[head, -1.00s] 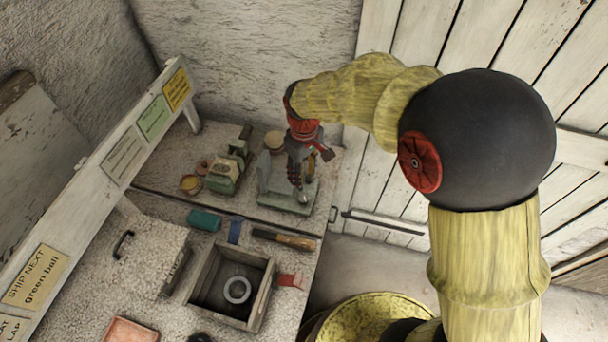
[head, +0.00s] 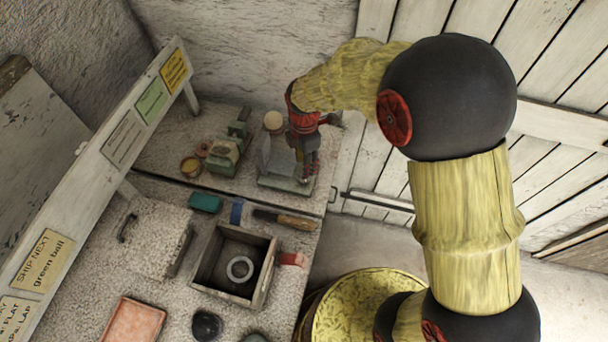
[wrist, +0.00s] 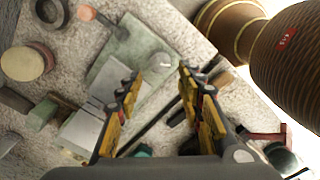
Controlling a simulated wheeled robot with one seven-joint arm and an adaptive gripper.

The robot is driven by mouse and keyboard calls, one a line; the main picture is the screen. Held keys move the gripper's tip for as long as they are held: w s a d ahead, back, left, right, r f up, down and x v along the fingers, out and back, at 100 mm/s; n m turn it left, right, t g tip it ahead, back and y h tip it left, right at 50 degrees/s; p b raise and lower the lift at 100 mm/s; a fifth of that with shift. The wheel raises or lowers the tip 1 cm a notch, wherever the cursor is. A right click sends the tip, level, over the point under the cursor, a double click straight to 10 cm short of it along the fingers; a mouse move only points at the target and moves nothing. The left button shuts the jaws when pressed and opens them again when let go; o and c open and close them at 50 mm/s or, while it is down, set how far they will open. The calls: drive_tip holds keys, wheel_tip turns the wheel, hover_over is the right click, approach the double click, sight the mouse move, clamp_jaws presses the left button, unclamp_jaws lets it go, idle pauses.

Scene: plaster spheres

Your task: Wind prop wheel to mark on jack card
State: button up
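My gripper (head: 309,172) is over a green-based device (head: 272,181) on the bench by the wall. In the wrist view my gripper (wrist: 160,73) has its two yellow-and-black fingers well apart with nothing between the pads. A round grey knob-like part (wrist: 161,63) on the device's green plate (wrist: 122,50) shows beyond the gap; I cannot tell if it is the prop wheel. In the head view the fingers cover part of the device. Cards (head: 175,68) hang on the sloping board; I cannot tell which is the jack card, nor read a mark.
Another green device (head: 226,152) stands left of my gripper. An open box (head: 205,268) with a ring inside, a wooden-handled tool (head: 290,220) and a red block (head: 292,259) lie nearer. A plank door (head: 560,60) stands right of the bench.

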drive_tip(key=shift+f+b, duration=0.7)
drive_tip(key=shift+f, duration=3.2)
drive_tip(key=shift+c, duration=1.3)
drive_tip(key=c, duration=0.6)
